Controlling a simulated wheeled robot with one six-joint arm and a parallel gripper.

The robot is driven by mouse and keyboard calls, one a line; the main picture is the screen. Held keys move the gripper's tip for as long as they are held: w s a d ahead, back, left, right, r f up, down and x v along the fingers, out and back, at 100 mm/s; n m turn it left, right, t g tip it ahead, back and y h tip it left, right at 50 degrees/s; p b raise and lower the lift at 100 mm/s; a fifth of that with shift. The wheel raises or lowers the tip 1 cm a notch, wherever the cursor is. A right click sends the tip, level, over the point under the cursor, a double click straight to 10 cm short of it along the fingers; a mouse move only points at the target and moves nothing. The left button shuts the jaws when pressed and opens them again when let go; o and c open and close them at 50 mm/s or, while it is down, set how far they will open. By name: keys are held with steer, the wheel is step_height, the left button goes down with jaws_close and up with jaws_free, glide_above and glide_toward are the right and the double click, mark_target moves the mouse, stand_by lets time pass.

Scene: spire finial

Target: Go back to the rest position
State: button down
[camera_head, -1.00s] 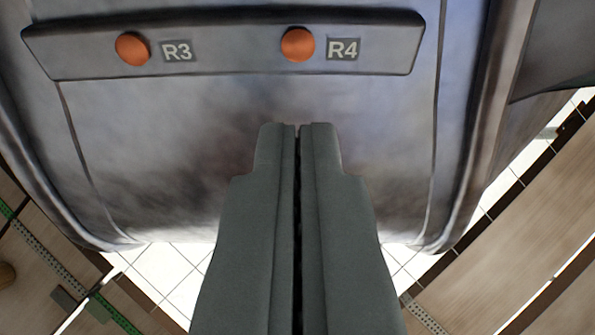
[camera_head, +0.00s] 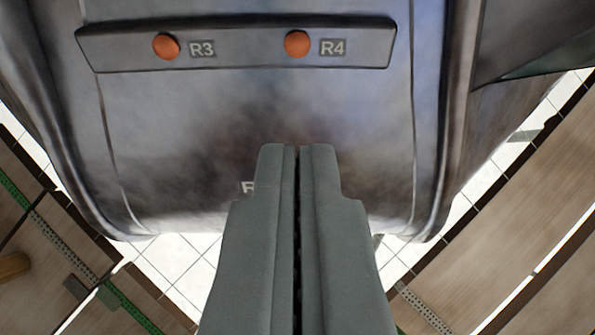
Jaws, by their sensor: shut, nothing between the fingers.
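My gripper (camera_head: 297,152) is in the lower middle of the view, its two grey fingers together with only a thin dark gap between them. It holds nothing. Its tips point at a dark metal panel (camera_head: 270,110) and overlap it in the picture; I see no contact with it. Across the panel's upper part runs a grey strip (camera_head: 240,62) with two orange buttons, one labelled R3 (camera_head: 166,46) and one labelled R4 (camera_head: 297,43). A partly hidden label beginning with R (camera_head: 247,187) shows lower on the panel beside my left finger.
A wooden surface (camera_head: 520,220) lies at the lower right. Another at the lower left carries a green strip (camera_head: 35,215) and a brown rounded object (camera_head: 14,265). White floor tiles (camera_head: 170,258) show below the panel. A dark slanted part (camera_head: 530,35) juts in at the upper right.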

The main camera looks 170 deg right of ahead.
steer(key=s+r+t+h, duration=0.1)
steer(key=s+r+t, duration=0.15)
steer(key=r, duration=1.65)
steer(key=s+r+t, duration=0.2)
steer(key=r+t, duration=0.1)
steer(key=r, duration=1.6)
steer(key=s+a+r+m+t, duration=0.1)
steer(key=s+r+t, duration=0.4)
steer(key=s+r, duration=2)
steer(key=shift+s+r+m, duration=0.2)
steer(key=shift+r+m, duration=0.2)
steer(key=shift+a, duration=0.1)
